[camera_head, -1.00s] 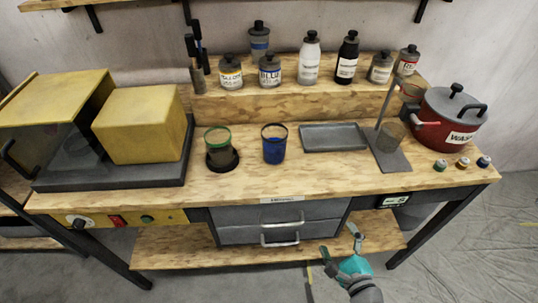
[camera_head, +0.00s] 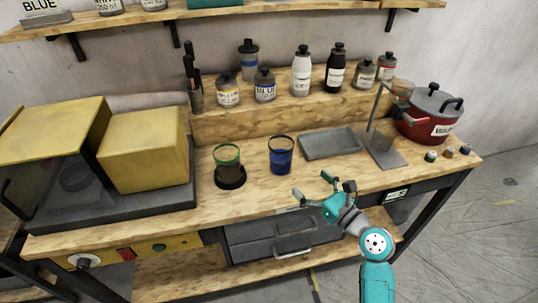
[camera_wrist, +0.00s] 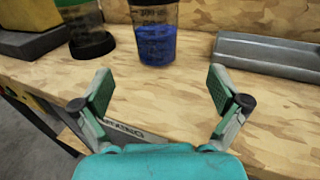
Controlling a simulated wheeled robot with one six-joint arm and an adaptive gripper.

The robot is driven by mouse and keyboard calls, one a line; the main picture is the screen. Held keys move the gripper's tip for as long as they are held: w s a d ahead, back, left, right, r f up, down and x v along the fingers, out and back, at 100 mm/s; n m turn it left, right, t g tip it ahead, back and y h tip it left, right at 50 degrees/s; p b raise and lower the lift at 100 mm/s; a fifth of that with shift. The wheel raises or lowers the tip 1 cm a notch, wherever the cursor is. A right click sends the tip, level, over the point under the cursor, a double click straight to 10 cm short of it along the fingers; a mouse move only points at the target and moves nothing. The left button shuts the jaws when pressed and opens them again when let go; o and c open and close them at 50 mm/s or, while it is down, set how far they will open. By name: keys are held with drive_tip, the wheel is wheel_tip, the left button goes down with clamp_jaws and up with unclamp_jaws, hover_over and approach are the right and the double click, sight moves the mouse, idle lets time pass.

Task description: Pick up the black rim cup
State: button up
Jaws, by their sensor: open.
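The black rim cup (camera_head: 280,156) is a clear cup with a dark rim and blue contents, standing upright on the wooden workbench. In the wrist view the cup (camera_wrist: 156,38) stands beyond my fingertips, roughly between them, with its rim cut off by the top of the picture. My gripper (camera_head: 318,186) is at the bench's front edge, in front of and to the right of the cup. In the wrist view my gripper (camera_wrist: 160,88) is open and empty, its two fingers wide apart and not touching the cup.
A green-rimmed cup (camera_head: 228,160) stands in a black holder left of the blue-filled cup. A grey tray (camera_head: 330,143) lies to its right, then a metal stand (camera_head: 383,152) and a red pot (camera_head: 425,122). A yellow box machine (camera_head: 145,150) fills the left. Bottles line the shelf behind.

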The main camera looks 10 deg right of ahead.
sight(288, 162)
drive_tip(key=shift+w+a+r, duration=0.25)
drive_tip(key=shift+w+a, duration=0.1)
drive_tip(key=shift+w, duration=0.4)
drive_tip(key=x, duration=1)
drive_tip(key=shift+a, duration=0.3)
drive_tip(key=shift+r, duration=0.1)
drive_tip(key=c, duration=1.5)
